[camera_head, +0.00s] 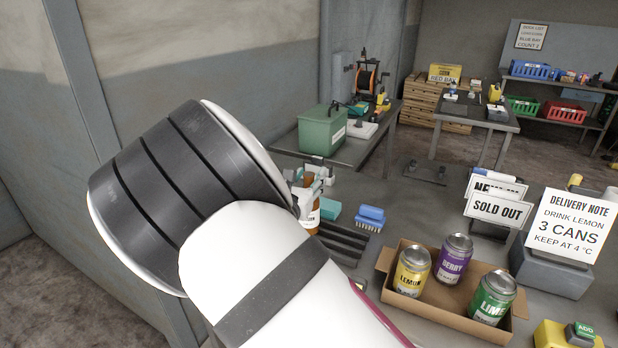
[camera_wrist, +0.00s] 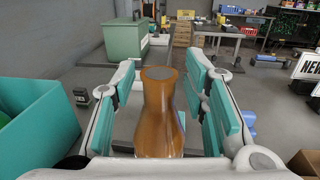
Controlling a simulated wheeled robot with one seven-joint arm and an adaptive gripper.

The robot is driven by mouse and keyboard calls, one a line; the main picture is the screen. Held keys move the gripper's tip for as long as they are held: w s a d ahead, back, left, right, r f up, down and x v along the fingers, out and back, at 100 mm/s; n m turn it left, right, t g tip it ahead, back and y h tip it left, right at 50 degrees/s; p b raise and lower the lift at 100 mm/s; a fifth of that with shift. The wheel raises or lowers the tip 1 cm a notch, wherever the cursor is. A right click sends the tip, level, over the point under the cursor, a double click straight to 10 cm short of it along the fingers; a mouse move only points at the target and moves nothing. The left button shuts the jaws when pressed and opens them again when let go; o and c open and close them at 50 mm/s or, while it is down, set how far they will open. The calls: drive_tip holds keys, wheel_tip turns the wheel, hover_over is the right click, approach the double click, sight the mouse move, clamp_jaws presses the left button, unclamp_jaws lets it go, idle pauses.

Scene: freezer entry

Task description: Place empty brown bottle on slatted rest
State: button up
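The brown bottle (camera_wrist: 160,115) stands upright between the two teal-padded fingers of my gripper (camera_wrist: 172,88) in the wrist view. A gap shows between the bottle and the right finger, so the gripper looks open around it. In the head view the bottle (camera_head: 313,222) is mostly hidden behind my arm and fingers, with part of its pale label showing. The dark slatted rest (camera_head: 346,240) lies beside it, its left part hidden by my arm. I cannot tell whether the bottle's base is on the slats.
A cardboard box (camera_head: 451,312) with lemon, berry and lime cans stands in front to the right. A sold-out sign (camera_head: 498,208) and a delivery note (camera_head: 572,228) stand farther right.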

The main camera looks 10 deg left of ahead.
drive_tip(key=shift+r, duration=0.2)
drive_tip(key=v, duration=1.2)
drive_tip(key=s+d+r+m+g+h, duration=0.2)
drive_tip(key=d+m+g, duration=0.3)
drive_tip(key=d, duration=0.4)
drive_tip(key=s+d+r+m+g+h, duration=0.25)
drive_tip(key=d+m, duration=0.35)
drive_tip(key=d, duration=0.4)
drive_tip(key=s+d+r+m+g+h, duration=0.1)
drive_tip(key=s+d+m+g, duration=0.25)
drive_tip(key=d+m, duration=0.4)
drive_tip(key=s+d+r+m+g+y, duration=0.2)
drive_tip(key=s+d+m+g+y, duration=0.2)
drive_tip(key=s+d+m, duration=0.55)
drive_tip(key=s+a+r+m+t+y, duration=0.1)
drive_tip(key=s+a+r+m+y, duration=0.1)
drive_tip(key=s, duration=0.3)
drive_tip(key=s+a+r+m+t+y, duration=0.1)
drive_tip(key=s+a+m+y, duration=0.2)
drive_tip(key=s, duration=0.3)
drive_tip(key=shift+s+r, duration=0.35)
drive_tip(key=shift+r, duration=0.05)
drive_tip(key=shift+y, duration=0.25)
